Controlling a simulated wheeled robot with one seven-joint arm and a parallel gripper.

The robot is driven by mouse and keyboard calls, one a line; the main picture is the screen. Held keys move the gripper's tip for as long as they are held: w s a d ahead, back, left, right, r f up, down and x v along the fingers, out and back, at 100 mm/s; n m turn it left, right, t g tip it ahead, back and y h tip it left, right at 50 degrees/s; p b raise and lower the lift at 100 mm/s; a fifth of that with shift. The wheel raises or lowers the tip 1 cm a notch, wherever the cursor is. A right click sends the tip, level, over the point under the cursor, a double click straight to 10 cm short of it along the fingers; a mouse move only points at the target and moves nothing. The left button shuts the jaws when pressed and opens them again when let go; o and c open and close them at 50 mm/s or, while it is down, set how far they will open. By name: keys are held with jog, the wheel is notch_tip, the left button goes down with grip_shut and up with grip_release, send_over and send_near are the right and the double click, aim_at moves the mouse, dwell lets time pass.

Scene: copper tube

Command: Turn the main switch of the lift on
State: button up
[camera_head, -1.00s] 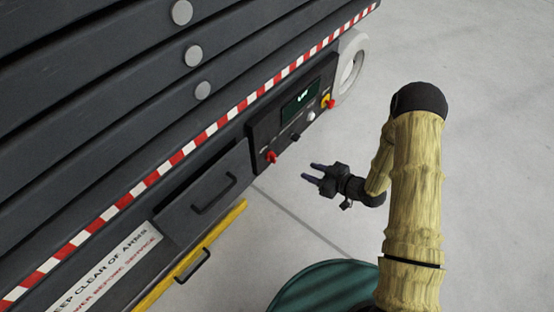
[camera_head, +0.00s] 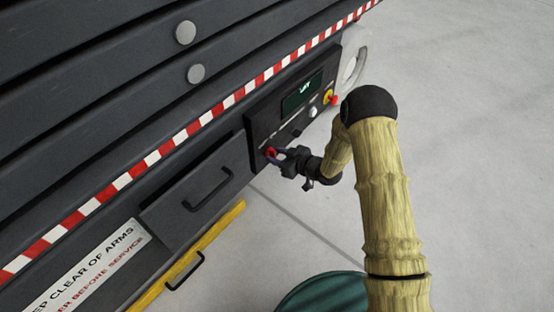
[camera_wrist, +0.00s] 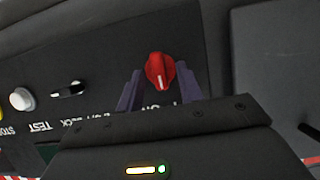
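The main switch is a red rotary knob (camera_wrist: 160,72) on the dark control panel (camera_head: 258,124) of the lift. In the wrist view its white mark points down toward my gripper, and the lettering below it is partly hidden. My gripper (camera_wrist: 160,88) is open, with one purple finger to the left of the knob and one to the right. Gaps show between the fingers and the knob. In the head view the knob (camera_head: 270,152) is at the panel's lower left, with my gripper's fingertips (camera_head: 277,155) right at it.
The panel has a lit display (camera_head: 302,92) and a red-and-yellow button (camera_head: 332,97). A drawer with a handle (camera_head: 208,190) lies left of the panel.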

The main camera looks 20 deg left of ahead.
jog(key=shift+w+a+f, duration=0.1)
jog(key=shift+a, duration=0.15)
grip_shut()
